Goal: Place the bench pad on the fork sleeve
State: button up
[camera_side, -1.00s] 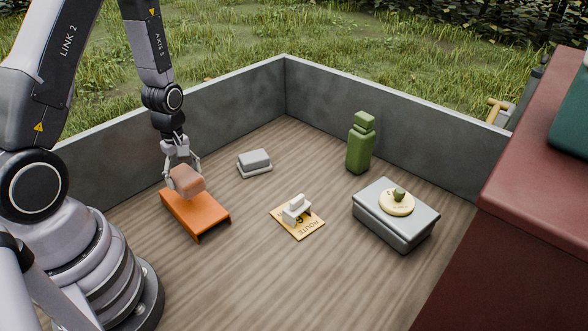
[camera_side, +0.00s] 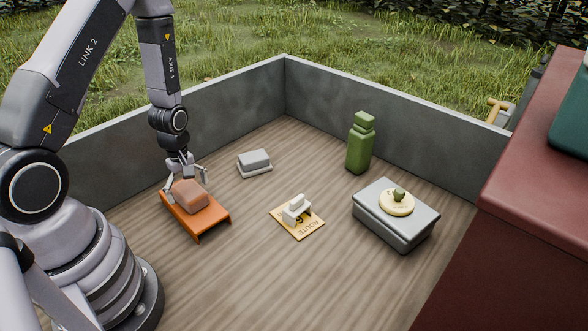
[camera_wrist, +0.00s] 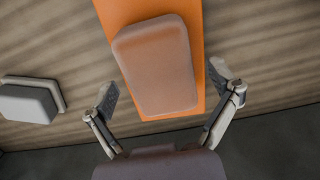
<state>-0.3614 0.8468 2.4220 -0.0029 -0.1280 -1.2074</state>
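The bench pad, a rounded pinkish-brown block (camera_side: 191,196), rests on the orange fork sleeve (camera_side: 216,222), toward its far end. In the wrist view the pad (camera_wrist: 155,65) lies lengthwise along the sleeve (camera_wrist: 150,9), close to its left edge, with an orange strip showing on the right. My gripper (camera_side: 186,180) is low over the pad. Its fingers (camera_wrist: 164,78) are spread on either side, with a gap to the pad on both sides. The pad hides most of the sleeve's top in the wrist view.
A grey block on a pale base (camera_side: 254,162) lies behind the sleeve. A route card (camera_side: 299,231) with a white object, a green bottle-like figure (camera_side: 361,145) and a grey box (camera_side: 394,236) with a cream disc stand rightward. Grey walls (camera_side: 405,120) bound the wooden floor. The front floor is clear.

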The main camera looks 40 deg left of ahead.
notch_tip(320, 180, up, 12)
jog(key=r, duration=0.1)
notch_tip(320, 180, up, 8)
jog(key=m+t, duration=0.2)
jog(key=m, duration=0.2)
send_over(189, 189)
jog(key=d, duration=0.3)
jog(key=s+d+r+m+t, duration=0.1)
jog(key=s+d+r+m, duration=0.2)
jog(key=s+r+m, duration=0.2)
jog(key=s+d+r+m+t, duration=0.2)
jog(key=s+d+r+m, duration=0.2)
jog(key=r+m, duration=0.5)
jog(key=shift+s+r+t, duration=0.25)
jog(key=shift+s+t, duration=0.05)
jog(key=shift+s, duration=0.95)
